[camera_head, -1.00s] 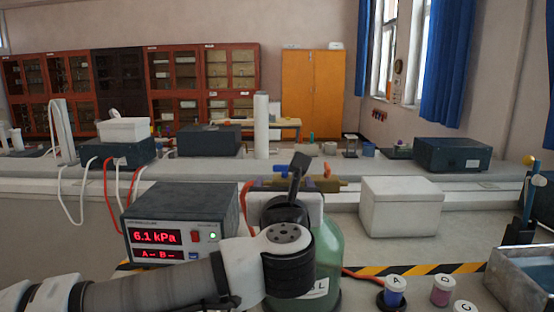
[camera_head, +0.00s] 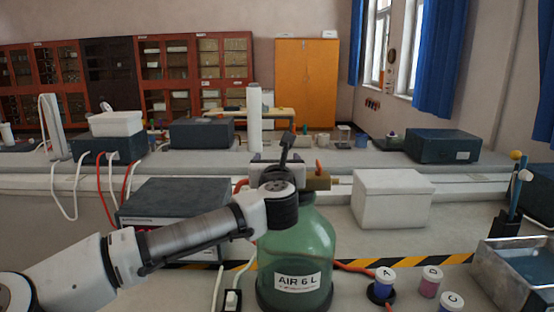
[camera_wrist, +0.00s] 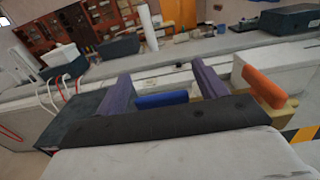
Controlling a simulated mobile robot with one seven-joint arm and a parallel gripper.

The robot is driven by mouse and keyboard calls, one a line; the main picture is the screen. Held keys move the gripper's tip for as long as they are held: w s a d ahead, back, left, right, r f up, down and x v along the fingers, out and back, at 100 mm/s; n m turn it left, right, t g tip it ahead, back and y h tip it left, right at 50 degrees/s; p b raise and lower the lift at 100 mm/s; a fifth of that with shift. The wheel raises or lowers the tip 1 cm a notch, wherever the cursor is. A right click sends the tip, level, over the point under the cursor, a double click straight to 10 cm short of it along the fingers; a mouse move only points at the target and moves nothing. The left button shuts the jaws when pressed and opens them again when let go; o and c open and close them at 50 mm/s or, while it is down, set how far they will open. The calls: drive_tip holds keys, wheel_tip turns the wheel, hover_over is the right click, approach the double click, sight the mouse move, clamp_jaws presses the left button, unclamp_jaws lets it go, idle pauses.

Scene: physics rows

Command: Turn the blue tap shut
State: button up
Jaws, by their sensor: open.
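The blue tap handle (camera_wrist: 162,99) lies as a short bar between the two fingers of my gripper (camera_wrist: 162,72) in the wrist view. My gripper is open, with a finger on each side of the handle. A gap shows on the right; contact on the left is unclear. An orange tap handle (camera_wrist: 265,87) sits on the brass fitting (camera_wrist: 291,112), just outside the right finger. In the head view the orange handle (camera_head: 320,167) and brass fitting (camera_head: 319,181) show above the green bottle, while my arm hides the blue handle.
The green bottle (camera_head: 312,240) labelled AIR 6 L stands below my wrist. A dark meter box (camera_head: 170,197) is at left, its display mostly covered by my arm. A white box (camera_head: 392,200) stands at right. Lidded jars (camera_head: 430,282) and a metal tray (camera_head: 485,270) are at front right.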

drive_tip(key=shift+c, duration=0.3)
drive_tip(key=c, duration=0.9)
